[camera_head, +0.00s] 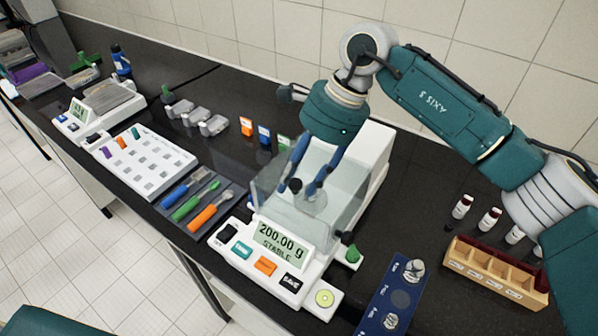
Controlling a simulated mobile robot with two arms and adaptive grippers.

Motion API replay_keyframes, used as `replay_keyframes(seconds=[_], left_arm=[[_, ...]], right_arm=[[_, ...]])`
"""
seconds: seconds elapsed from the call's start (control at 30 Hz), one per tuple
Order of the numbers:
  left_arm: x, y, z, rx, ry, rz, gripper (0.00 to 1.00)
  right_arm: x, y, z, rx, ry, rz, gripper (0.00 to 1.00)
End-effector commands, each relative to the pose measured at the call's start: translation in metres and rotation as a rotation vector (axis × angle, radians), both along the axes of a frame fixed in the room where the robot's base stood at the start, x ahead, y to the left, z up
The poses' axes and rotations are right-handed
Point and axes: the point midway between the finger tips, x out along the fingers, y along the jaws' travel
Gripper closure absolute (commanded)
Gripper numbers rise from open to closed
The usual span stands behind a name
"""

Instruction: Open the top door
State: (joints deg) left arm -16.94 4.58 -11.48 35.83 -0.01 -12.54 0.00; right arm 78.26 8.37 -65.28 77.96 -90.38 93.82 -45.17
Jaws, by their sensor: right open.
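The white balance (312,268) stands near the front edge of the black bench, its display reading 200.00 g STABLE. A clear glass box (345,195) forms its weighing chamber, so the top door's edges are hard to make out. A small dark knob (295,185) shows at the glass. My right gripper (302,190) comes down from above, open, with its blue fingers on either side of that knob. I cannot tell whether the fingers touch it. A round pale shape shows through the glass beside the right finger. My left gripper is not in view.
Left of the balance lie a dark mat with coloured-handled tools (196,200) and a white tray (172,178). To the right are a blue panel (378,305), a wooden rack (495,275) and small bottles (489,219). A green knob (352,254) sits at the balance's right side.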

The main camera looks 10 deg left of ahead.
Motion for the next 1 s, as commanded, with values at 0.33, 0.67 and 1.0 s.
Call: replay_keyframes(seconds=[0.33,0.67,1.0], left_arm=[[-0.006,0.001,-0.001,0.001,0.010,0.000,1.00],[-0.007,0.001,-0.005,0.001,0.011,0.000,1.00],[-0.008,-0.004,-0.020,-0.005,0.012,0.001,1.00]], right_arm=[[0.000,0.000,0.000,0.000,0.000,0.000,1.00],[0.008,-0.002,0.000,0.002,-0.002,-0.002,1.00],[0.075,-0.043,0.002,0.004,-0.001,-0.010,1.00]])
